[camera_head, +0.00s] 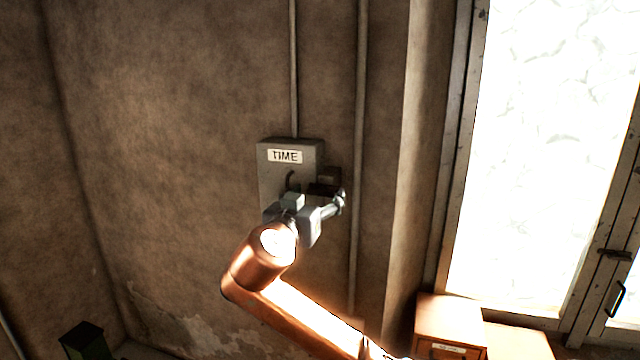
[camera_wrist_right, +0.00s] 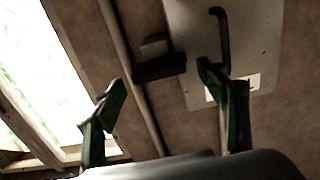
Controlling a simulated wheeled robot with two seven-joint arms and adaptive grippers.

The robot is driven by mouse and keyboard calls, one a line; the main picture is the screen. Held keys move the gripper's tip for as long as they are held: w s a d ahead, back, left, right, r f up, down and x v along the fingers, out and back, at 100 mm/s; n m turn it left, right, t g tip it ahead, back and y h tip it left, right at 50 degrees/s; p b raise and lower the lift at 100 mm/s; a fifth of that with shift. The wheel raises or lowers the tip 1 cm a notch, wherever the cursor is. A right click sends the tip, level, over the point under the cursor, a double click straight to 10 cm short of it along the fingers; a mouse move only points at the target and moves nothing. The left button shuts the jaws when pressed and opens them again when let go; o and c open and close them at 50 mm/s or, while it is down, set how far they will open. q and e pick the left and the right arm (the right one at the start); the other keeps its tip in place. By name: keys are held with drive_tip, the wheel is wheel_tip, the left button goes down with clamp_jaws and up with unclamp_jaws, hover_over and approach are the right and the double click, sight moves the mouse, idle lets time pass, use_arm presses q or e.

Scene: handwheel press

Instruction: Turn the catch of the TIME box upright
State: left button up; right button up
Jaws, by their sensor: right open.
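The grey TIME box (camera_head: 268,175) is fixed to the wall, with a white label near its top. It shows at the upper right of the wrist view (camera_wrist_right: 265,45), roughly upside down. A dark bar, which looks like the catch (camera_wrist_right: 160,68), lies crosswise at the box's side edge, near level; in the head view it is the dark piece (camera_head: 322,188) at the right edge, partly covered by my gripper. My right gripper (camera_head: 316,204) is open and empty before it. In the wrist view, the bar appears between the spread fingers, beyond their tips, with no clear contact. My left gripper is not in view.
A dark curved handle (camera_wrist_right: 222,38) is on the box front. Vertical pipes (camera_head: 359,110) run on the wall beside and above the box. A bright window (camera_head: 550,150) is at right, and wooden drawer boxes (camera_head: 450,322) stand below it. The wall left of the box is bare.

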drive_tip(key=shift+p+x, duration=0.45)
drive_tip(key=shift+x, duration=0.65)
drive_tip(key=shift+w+d, duration=0.1)
drive_tip(key=shift+w, duration=0.2)
drive_tip(key=shift+c, duration=0.2)
drive_tip(key=c, duration=0.9)
